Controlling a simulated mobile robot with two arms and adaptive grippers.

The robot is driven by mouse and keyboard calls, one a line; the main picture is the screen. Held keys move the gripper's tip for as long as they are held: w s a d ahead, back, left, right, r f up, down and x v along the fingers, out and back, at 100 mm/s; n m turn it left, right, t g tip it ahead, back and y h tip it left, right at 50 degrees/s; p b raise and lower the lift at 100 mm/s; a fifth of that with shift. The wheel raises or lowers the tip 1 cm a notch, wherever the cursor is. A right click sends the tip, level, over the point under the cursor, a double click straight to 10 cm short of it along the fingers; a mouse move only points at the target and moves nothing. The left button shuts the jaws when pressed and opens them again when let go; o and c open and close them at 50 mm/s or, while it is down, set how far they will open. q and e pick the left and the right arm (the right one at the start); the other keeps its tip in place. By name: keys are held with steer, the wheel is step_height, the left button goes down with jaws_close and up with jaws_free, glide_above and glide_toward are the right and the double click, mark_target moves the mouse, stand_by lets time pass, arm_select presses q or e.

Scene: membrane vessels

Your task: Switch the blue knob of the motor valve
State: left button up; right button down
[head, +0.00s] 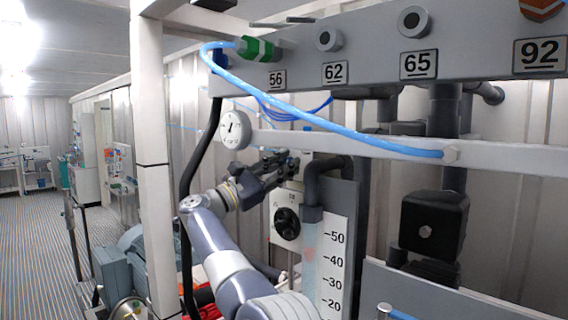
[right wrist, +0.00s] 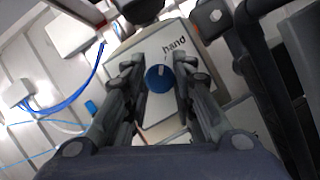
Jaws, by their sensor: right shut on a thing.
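The blue knob (right wrist: 160,78) shows in the right wrist view, on the pale face of the motor valve box (right wrist: 178,64) below the printed word "hand". A light mark shows on the knob. My right gripper (right wrist: 157,72) has one finger on each side of the knob and is shut on it. In the head view my right gripper (head: 281,163) is in front of the wall, below the metal rail; the blue knob cannot be made out there. My left gripper is not in view.
A rail (head: 400,150) with a round gauge (head: 235,129) runs above my right gripper. A blue hose (head: 330,122) crosses in front. A black dial (head: 287,222) and a scale (head: 332,262) are below. Dark pipes stand right; open floor (head: 38,240) lies left.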

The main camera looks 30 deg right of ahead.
stand_by(0.4)
steer(key=c, duration=1.3)
jaws_free()
steer(key=v, duration=0.7)
steer(key=shift+a+f, duration=0.15)
steer(key=shift+a, duration=0.05)
